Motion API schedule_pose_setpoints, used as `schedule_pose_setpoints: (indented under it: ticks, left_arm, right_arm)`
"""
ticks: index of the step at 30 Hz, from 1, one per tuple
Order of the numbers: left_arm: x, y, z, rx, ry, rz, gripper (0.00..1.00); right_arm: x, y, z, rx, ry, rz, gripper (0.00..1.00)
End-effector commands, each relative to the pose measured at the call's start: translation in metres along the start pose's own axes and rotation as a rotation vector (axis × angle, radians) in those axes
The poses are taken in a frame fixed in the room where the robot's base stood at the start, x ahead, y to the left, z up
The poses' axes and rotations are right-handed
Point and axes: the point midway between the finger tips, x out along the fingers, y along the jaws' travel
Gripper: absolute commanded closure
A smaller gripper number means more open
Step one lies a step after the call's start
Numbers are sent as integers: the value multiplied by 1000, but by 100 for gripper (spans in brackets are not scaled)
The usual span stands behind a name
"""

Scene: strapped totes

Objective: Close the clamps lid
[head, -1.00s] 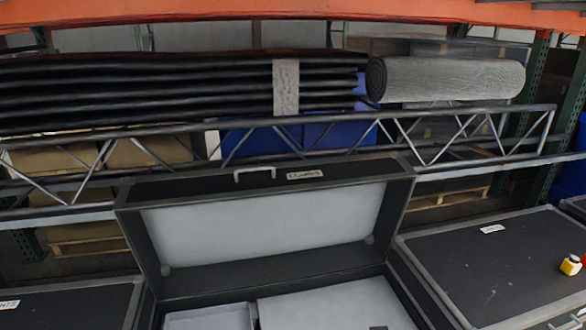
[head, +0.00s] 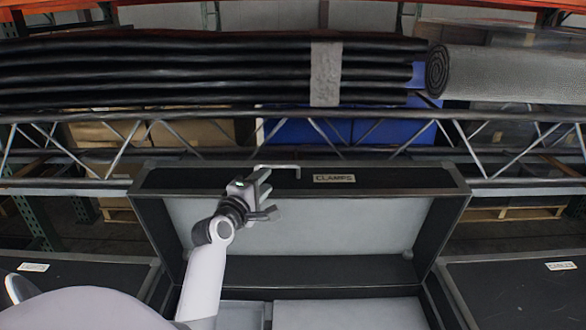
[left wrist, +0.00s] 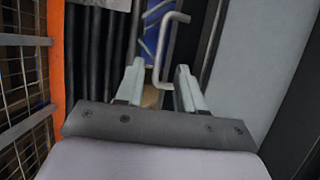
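The clamps case (head: 455,230) stands open in the middle of the head view, its black lid (head: 400,180) raised and showing a pale grey lining. A label reading CLAMPS (head: 334,178) and a thin metal handle (head: 284,167) are on the lid's upper edge strip. My left gripper (head: 270,193) is open in front of the lid, just beside and below the handle. In the left wrist view, the handle (left wrist: 172,45) shows ahead of and between the spread fingers (left wrist: 159,78); I cannot tell whether they touch it. My right gripper is not in view.
Closed black cases stand left (head: 75,275) and right (head: 520,290) of the open one. A metal truss rail (head: 400,118) runs behind the lid. Stacked black rolls (head: 180,72) and a grey roll (head: 510,75) lie above it. Storage racks fill the background.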

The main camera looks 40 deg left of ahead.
Motion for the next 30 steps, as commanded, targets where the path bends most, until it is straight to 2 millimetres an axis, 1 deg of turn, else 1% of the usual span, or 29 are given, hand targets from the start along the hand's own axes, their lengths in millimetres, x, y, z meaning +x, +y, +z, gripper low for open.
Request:
schedule_pose_setpoints:
  ticks: [9,15,21,29,30]
  left_arm:
    - [38,1,0,5,-1,1,62]
    - [58,0,0,6,0,1,62]
    - [67,0,0,7,-1,0,62]
    - [67,0,0,7,-1,0,62]
    - [67,0,0,8,-1,0,72]
  right_arm:
    - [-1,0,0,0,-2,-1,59]
    - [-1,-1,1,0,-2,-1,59]
    - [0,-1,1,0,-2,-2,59]
    - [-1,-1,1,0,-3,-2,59]
    - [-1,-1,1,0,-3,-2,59]
